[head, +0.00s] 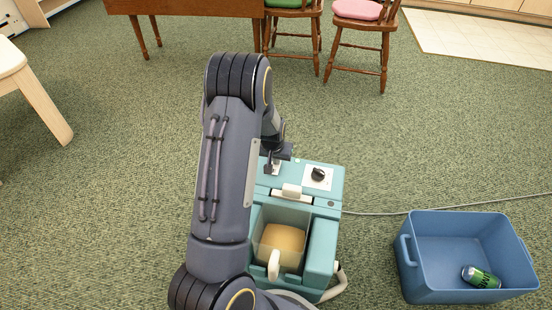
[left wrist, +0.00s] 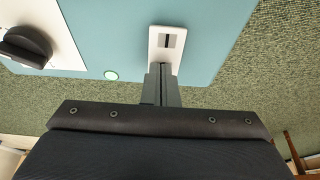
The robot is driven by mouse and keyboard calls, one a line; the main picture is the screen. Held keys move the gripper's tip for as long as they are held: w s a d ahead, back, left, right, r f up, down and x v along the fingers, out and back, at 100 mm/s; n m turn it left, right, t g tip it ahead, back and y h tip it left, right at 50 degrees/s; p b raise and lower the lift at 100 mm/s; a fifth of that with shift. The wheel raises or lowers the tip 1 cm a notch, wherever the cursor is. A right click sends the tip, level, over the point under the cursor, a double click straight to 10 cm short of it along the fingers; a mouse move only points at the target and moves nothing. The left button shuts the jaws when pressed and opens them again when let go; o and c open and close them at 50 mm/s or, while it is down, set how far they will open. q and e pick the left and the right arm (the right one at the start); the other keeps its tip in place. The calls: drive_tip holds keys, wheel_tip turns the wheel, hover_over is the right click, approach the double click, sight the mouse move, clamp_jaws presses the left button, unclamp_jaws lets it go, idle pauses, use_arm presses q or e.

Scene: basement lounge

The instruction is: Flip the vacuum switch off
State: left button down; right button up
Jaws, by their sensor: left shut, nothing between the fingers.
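The teal vacuum (head: 325,240) stands on the carpet in front of me, with a clear bin of tan contents in its front. Its white switch plate (left wrist: 167,42) with a small dark slot shows on the teal top in the left wrist view. My left gripper (left wrist: 160,82) is shut and empty, with its fingertips at the near edge of that plate; I cannot tell whether they touch it. In the head view the left gripper (head: 269,166) is over the vacuum's top left, partly covering the plate. My right gripper is in neither view.
A black knob (head: 318,174) on a white plate and a lit green lamp (left wrist: 111,75) are beside the switch. A blue bin (head: 410,275) with a green can (head: 481,277) stands at the right. A grey cord (head: 400,213) runs right. Chairs and a wooden table (head: 190,8) are behind.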

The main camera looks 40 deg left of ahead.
sight(275, 168)
use_arm(q)
drive_tip(key=shift+f, duration=0.15)
drive_tip(key=shift+s, duration=0.1)
drive_tip(key=shift+s+d, duration=0.3)
drive_tip(key=shift+s, duration=0.3)
drive_tip(key=r+p, duration=0.4)
drive_tip(key=r, duration=0.1)
drive_tip(key=shift+w+a, duration=0.1)
drive_tip(key=shift+w, duration=0.15)
wheel_tip(275, 168, up, 9)
drive_tip(key=p, duration=0.3)
drive_tip(key=shift+s+d+p, duration=0.2)
drive_tip(key=shift+s+p, duration=0.1)
drive_tip(key=shift+s, duration=0.15)
drive_tip(key=shift+r, duration=0.1)
